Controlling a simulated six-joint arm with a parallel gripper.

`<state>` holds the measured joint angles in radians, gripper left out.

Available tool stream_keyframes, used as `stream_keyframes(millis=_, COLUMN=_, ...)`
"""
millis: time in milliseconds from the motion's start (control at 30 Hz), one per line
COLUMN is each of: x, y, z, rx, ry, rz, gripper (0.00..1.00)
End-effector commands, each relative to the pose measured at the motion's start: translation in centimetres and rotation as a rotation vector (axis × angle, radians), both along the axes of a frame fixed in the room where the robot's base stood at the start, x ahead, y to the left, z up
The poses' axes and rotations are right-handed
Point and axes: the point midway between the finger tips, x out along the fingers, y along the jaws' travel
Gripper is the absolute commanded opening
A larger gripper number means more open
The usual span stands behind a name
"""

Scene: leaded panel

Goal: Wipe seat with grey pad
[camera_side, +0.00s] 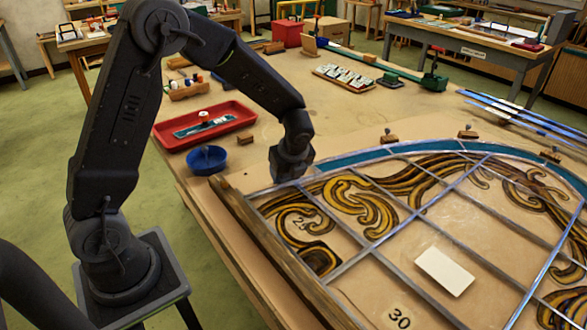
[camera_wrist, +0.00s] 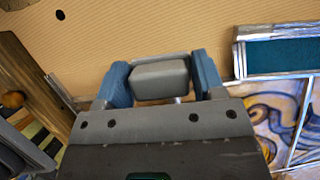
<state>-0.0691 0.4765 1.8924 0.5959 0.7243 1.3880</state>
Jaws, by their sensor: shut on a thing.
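My gripper (camera_wrist: 161,78) has its two blue fingers shut on a grey pad (camera_wrist: 160,82) in the wrist view. The panel has a teal glass border (camera_side: 400,150), which also shows at right in the wrist view (camera_wrist: 285,53). Bare tan board (camera_wrist: 190,25) lies left of that border end, around the pad. I cannot tell for sure which spot is the seat, or whether the pad touches the board.
A wooden batten (camera_side: 262,245) runs along the panel's left edge. A blue bowl (camera_side: 207,160) and a red tray (camera_side: 204,125) stand behind left of my gripper. A white rectangle (camera_side: 445,271) lies on the panel. Small wooden blocks (camera_side: 467,134) line its curved edge.

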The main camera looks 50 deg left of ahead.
Motion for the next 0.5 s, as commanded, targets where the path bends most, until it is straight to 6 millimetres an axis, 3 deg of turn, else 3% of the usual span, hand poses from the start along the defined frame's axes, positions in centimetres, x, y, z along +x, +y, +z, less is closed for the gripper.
stream_keyframes(millis=500, x=-2.4, y=0.5, z=-0.1, rx=0.0, ry=0.005, rz=0.002, gripper=0.33)
